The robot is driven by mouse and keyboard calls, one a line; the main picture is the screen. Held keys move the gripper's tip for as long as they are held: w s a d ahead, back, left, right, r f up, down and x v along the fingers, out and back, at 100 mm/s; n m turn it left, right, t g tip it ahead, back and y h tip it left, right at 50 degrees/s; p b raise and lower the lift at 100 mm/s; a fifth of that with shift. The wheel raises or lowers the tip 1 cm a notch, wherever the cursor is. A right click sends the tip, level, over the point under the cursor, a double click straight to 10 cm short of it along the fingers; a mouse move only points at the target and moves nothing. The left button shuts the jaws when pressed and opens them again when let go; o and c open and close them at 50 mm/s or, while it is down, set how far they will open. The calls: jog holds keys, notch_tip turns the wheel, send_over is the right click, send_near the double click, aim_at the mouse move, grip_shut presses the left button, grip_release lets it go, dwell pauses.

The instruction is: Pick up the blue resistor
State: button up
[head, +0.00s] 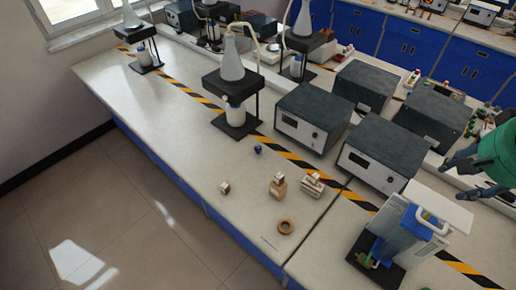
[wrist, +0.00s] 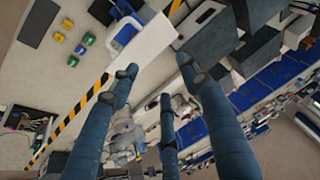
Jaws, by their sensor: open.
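My gripper (head: 458,179) is at the right edge of the head view, a green body with dark blue fingers. It is raised above the bench near the white and blue apparatus. In the wrist view my gripper (wrist: 158,80) shows three spread fingers with nothing between them. In the head view a small blue object (head: 258,150) stands on the bench top near the striped tape. I cannot tell which is the resistor.
A white and blue apparatus (head: 405,230) stands at the front right. Dark-topped instrument boxes (head: 375,150) fill the bench's middle. A flask stand (head: 232,85), small blocks (head: 279,187) and a brown ring (head: 286,227) are to the left.

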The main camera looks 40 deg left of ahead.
jog(key=w+a+f+g+p, duration=0.1)
jog(key=w+a+f+p, duration=0.1)
jog(key=w+a, duration=1.1)
jog(key=w+a+f+p, duration=0.15)
jog(key=a+f, duration=0.25)
jog(key=a, duration=0.6)
jog(key=w+a+f+p, duration=0.1)
jog(key=w+a+f, duration=0.25)
jog(key=a, duration=0.65)
jog(key=g+p, duration=0.2)
jog(key=p, duration=0.2)
send_over(259, 147)
jog(key=s+d, duration=0.1)
jog(key=d, duration=0.1)
notch_tip(259, 147, down, 28)
jog(key=shift+r+n+y, duration=0.25)
jog(key=shift+n+y, duration=0.05)
jog(key=shift+f, duration=0.2)
jog(key=shift+w+a+f, duration=0.15)
jog(key=shift+a+f, duration=0.05)
jog(key=shift+f, duration=1.15)
jog(key=shift+w+a+f, duration=0.1)
jog(key=shift+a+f, duration=0.1)
jog(key=shift+f, duration=1.15)
jog(key=shift+w+a+f, duration=0.15)
jog(key=shift+a+f, duration=0.05)
jog(key=shift+f, duration=1.15)
jog(key=shift+f, duration=0.15)
